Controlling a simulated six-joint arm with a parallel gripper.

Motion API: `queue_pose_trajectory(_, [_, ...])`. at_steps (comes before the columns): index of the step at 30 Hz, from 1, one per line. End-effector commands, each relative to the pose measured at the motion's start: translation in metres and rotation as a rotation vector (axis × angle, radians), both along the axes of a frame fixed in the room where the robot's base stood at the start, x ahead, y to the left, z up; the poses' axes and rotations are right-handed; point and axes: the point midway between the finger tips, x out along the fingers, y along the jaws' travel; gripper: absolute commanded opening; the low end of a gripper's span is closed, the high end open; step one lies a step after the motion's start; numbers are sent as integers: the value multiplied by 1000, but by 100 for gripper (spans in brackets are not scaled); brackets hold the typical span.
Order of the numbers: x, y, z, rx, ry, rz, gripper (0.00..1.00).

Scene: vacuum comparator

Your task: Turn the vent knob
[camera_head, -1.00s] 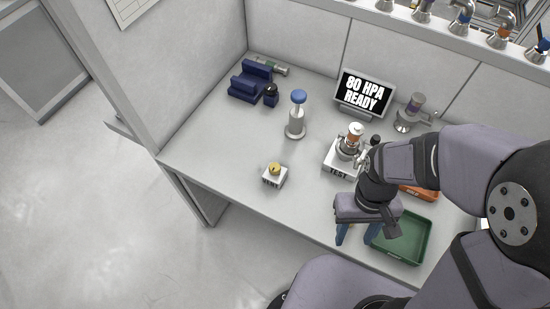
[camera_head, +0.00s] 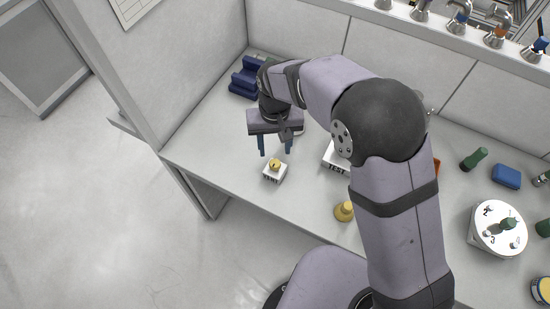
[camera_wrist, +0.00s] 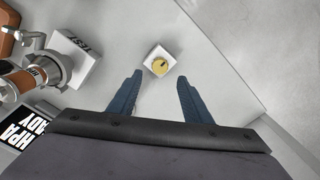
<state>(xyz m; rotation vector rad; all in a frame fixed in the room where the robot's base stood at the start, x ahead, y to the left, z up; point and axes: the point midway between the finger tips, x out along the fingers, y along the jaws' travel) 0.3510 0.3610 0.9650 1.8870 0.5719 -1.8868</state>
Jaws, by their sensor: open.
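The vent knob (camera_head: 274,165) is a small yellow knob on a white labelled block near the table's front edge. It also shows in the wrist view (camera_wrist: 159,67), beyond and between my fingertips. My gripper (camera_head: 275,154) is open and empty, pointing down above and just behind the knob, apart from it. In the wrist view its two blue fingers (camera_wrist: 160,76) are spread wide on either side of the knob's line.
The white TEST block (camera_head: 336,157) is right of the knob, partly behind my arm. A blue stepped stand (camera_head: 243,80) is at the back left. A yellow weight-like piece (camera_head: 344,211) and a round white turntable (camera_head: 482,237) lie to the right. The table left of the knob is clear.

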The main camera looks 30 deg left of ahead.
Motion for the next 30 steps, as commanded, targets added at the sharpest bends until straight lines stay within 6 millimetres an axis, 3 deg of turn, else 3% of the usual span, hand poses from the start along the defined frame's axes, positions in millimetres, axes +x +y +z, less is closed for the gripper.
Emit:
queue_pose_trajectory(5, [0, -1, -9, -2, 2, 1, 45])
queue_pose_trajectory(19, [0, -1, -63, -2, 1, 2, 45])
queue_pose_trajectory(30, [0, 0, -73, 0, 0, 2, 45])
